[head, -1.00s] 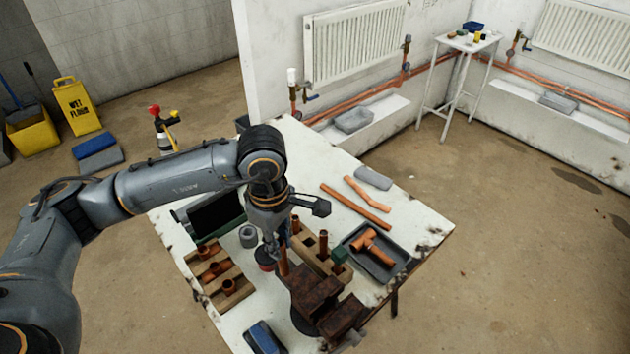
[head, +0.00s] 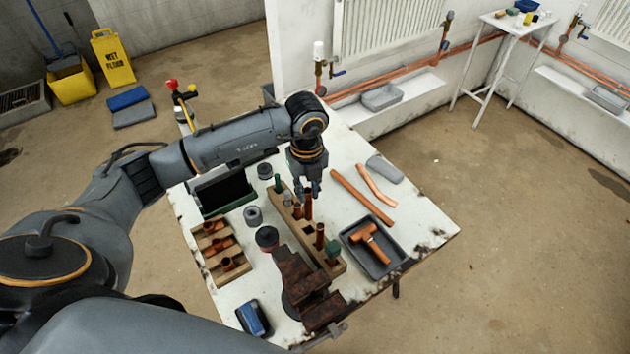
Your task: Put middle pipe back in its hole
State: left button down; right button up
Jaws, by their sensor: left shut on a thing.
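My left gripper (head: 308,187) points down over the long wooden pipe rack (head: 286,209) on the white bench. It is shut on an upright copper pipe (head: 308,206), whose lower end is close to the middle of the rack. I cannot tell whether that end is in a hole or just above it. Another copper pipe (head: 320,237) stands in the rack, nearer to me. A shorter copper piece (head: 297,211) shows just left of the held pipe, partly hidden. My right gripper is not in view.
A rusty vise (head: 301,280) stands at the rack's near end. A dark tray (head: 389,262) with a copper tee is right of the rack. A wooden holder (head: 209,259) with copper fittings is left. Loose pipes (head: 361,197) lie behind the tray.

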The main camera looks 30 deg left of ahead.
aim_at(308, 207)
pick_arm(q)
jog(key=shift+f+n, duration=0.15)
jog(key=shift+n, duration=0.15)
jog(key=shift+a+f+b, duration=0.1)
jog(key=shift+f+b, duration=0.55)
jog(key=shift+f, duration=0.05)
notch_tip(308, 207, down, 3)
jog(key=shift+f+b, duration=0.2)
jog(key=shift+b, duration=0.95)
jog(key=shift+r, duration=0.15)
jog(key=shift+f, duration=0.3)
jog(key=shift+f, duration=0.1)
jog(key=shift+f+b, duration=0.55)
jog(key=shift+b, duration=0.1)
